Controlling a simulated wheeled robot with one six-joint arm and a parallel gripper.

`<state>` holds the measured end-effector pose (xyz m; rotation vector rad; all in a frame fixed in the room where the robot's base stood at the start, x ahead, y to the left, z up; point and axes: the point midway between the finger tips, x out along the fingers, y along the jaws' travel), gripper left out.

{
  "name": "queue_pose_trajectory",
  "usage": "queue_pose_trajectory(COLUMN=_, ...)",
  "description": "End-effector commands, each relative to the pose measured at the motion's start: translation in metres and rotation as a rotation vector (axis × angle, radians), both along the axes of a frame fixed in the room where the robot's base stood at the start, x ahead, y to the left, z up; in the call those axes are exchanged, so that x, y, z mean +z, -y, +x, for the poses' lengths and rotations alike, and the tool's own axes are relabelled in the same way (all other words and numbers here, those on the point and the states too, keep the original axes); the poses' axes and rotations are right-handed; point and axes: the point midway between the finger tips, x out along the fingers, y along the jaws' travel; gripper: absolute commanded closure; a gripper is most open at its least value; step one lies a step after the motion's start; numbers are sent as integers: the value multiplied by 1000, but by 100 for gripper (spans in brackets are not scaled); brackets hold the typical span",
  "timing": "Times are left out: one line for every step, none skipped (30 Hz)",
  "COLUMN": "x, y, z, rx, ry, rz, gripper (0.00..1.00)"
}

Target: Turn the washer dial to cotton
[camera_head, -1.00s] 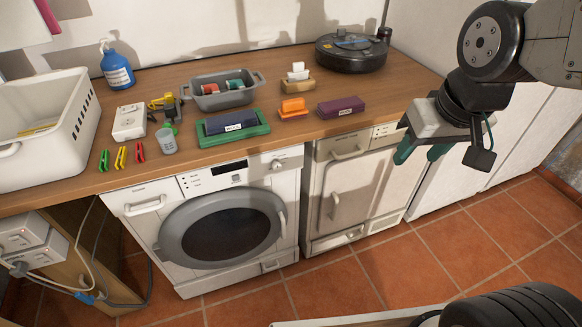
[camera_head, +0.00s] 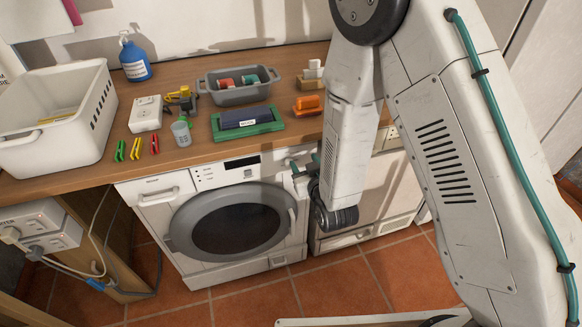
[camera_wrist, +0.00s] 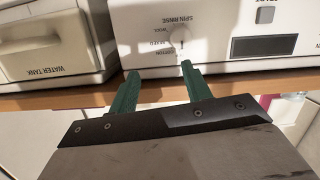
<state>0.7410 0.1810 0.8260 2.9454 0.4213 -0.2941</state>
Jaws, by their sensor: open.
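The white washer (camera_head: 232,222) stands under the wooden counter with its round dark door shut. Its upper panel shows in the wrist view (camera_wrist: 215,60), with labels such as SPIN RINSE, MIXED and part of another word. In the head view my gripper (camera_head: 304,163) is at the panel's right end, partly covering the dial area.
A cream appliance (camera_head: 375,195) with a WATER TANK drawer (camera_wrist: 45,45) stands right of the washer. On the counter are a white basket (camera_head: 60,140), a grey tub (camera_head: 235,97), a green tray (camera_head: 248,128) and clothespins. Tiled floor in front is clear.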

Motion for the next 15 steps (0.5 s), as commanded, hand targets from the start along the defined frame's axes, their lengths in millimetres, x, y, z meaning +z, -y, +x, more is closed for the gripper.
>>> queue_pose_trajectory(x=-15, y=-5, z=-9, rx=14, ry=35, rz=-6, gripper=51)
queue_pose_trajectory(x=-20, y=-7, z=-14, rx=21, ry=62, rz=-7, gripper=51)
queue_pose_trajectory(x=-26, y=-9, z=-20, rx=29, ry=95, rz=-7, gripper=51)
queue_pose_trajectory(x=-29, y=-10, z=-24, rx=35, ry=117, rz=-7, gripper=51)
queue_pose_trajectory(x=-32, y=-12, z=-28, rx=41, ry=138, rz=-8, gripper=51)
queue_pose_trajectory(x=-35, y=-13, z=-33, rx=46, ry=162, rz=-8, gripper=51)
queue_pose_trajectory(x=-37, y=-13, z=-36, rx=50, ry=178, rz=-7, gripper=51)
queue_pose_trajectory(x=-38, y=-14, z=-39, rx=54, ry=191, rz=-7, gripper=51)
queue_pose_trajectory(x=-39, y=-15, z=-41, rx=57, ry=205, rz=-7, gripper=51)
queue_pose_trajectory(x=-40, y=-15, z=-42, rx=58, ry=213, rz=-6, gripper=51)
queue_pose_trajectory(x=-41, y=-16, z=-42, rx=60, ry=219, rz=-5, gripper=51)
queue_pose_trajectory(x=-40, y=-17, z=-41, rx=60, ry=225, rz=-4, gripper=51)
queue_pose_trajectory(x=-40, y=-17, z=-38, rx=61, ry=228, rz=-4, gripper=51)
queue_pose_trajectory(x=-40, y=-18, z=-35, rx=61, ry=230, rz=-3, gripper=51)
queue_pose_trajectory(x=-40, y=-20, z=-30, rx=60, ry=230, rz=-3, gripper=51)
